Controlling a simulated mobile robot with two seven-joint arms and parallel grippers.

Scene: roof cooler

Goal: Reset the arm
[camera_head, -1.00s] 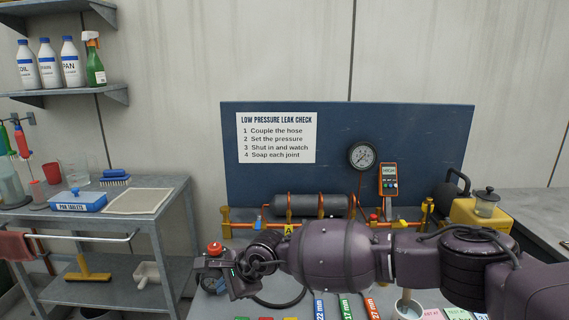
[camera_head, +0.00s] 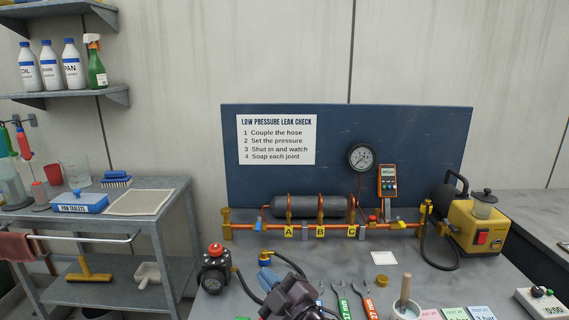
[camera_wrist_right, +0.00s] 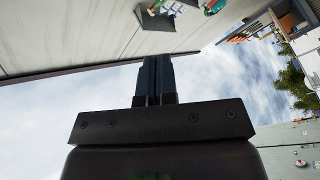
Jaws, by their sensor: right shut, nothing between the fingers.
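My right arm (camera_head: 290,298) shows at the bottom centre of the head view, purple and dark, foreshortened and cut off by the lower edge. The fingers stand out against a pale wall and cloudy sky, apart from any object. My left gripper is in neither view.
Behind the arm stands a bench with a blue board (camera_head: 420,135), copper pipe, grey cylinder (camera_head: 309,206) and yellow pump (camera_head: 478,232). A black regulator (camera_head: 214,272) stands left of the arm, wrenches (camera_head: 343,300) right. A grey trolley (camera_head: 150,215) is at the left.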

